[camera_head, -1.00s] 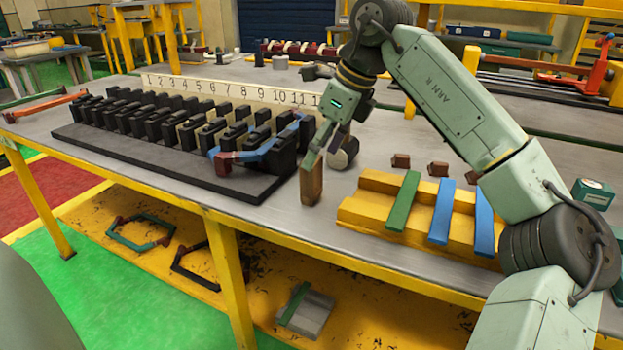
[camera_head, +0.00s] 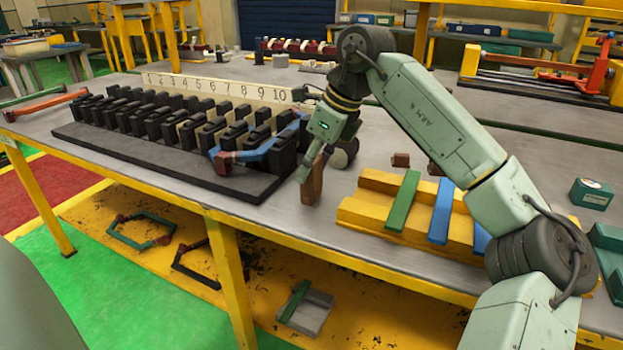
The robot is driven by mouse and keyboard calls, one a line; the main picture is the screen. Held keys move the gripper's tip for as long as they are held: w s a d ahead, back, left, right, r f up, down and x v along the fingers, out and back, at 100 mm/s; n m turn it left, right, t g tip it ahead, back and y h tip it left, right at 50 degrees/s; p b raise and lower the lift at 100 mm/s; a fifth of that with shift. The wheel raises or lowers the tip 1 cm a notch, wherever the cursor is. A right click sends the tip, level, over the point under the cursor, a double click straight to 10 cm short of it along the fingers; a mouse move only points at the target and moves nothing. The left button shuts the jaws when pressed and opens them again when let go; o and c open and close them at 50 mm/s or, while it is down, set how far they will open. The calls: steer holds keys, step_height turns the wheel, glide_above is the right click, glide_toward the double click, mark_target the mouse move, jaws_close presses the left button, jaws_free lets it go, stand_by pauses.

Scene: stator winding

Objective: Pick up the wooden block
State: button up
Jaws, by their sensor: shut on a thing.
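The wooden block (camera_head: 313,187) is brown and stands nearly upright on the grey table, between the black slotted rack and the yellow stand. My gripper (camera_head: 311,166) is at the top of the block, coming down from above. Its fingers are shut on the block's upper part and hide some of it. The block's lower end is at or very close to the table top; I cannot tell if they touch.
The black slotted rack (camera_head: 72,132) with a numbered strip and a blue coil (camera_head: 262,155) is left of the block. The yellow stand (camera_head: 365,213) with green and blue bars is on the right. Small brown blocks (camera_head: 401,160) lie behind it. The table's front edge is close.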

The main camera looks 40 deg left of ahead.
jaws_close()
stand_by(0.4)
